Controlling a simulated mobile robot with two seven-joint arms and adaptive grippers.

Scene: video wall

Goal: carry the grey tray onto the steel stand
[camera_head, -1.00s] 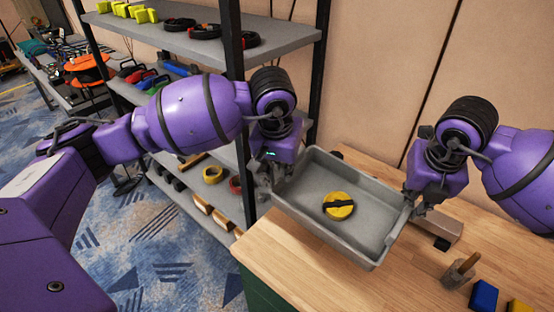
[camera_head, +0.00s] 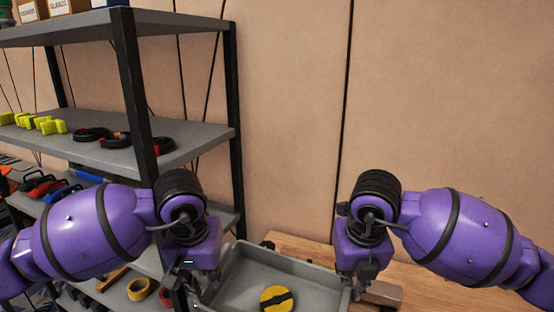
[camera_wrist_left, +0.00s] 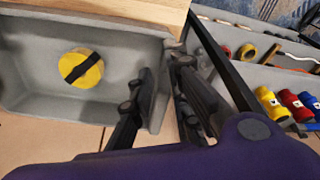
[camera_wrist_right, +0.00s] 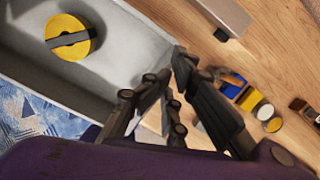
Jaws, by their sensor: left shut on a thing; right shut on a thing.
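The grey tray (camera_head: 243,277) is low in the head view, with a yellow disc with a black strap (camera_head: 277,299) inside. My left gripper (camera_head: 203,284) is shut on its left wall, and my right gripper (camera_head: 360,284) on its right wall. The left wrist view shows the tray (camera_wrist_left: 25,60) beside the left fingers (camera_wrist_left: 155,92). The right wrist view shows the tray (camera_wrist_right: 120,45) beside the right fingers (camera_wrist_right: 163,92). A grey metal block (camera_head: 382,292), possibly the steel stand, shows right of the tray, partly hidden. Whether they touch, I cannot tell.
The wooden table (camera_head: 310,249) shows behind the tray. A black-framed shelf rack (camera_head: 130,85) with tools stands close on the left. A panelled wall (camera_head: 290,120) rises behind. In the right wrist view, blue and yellow items (camera_wrist_right: 240,95) lie on the table near the right fingers.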

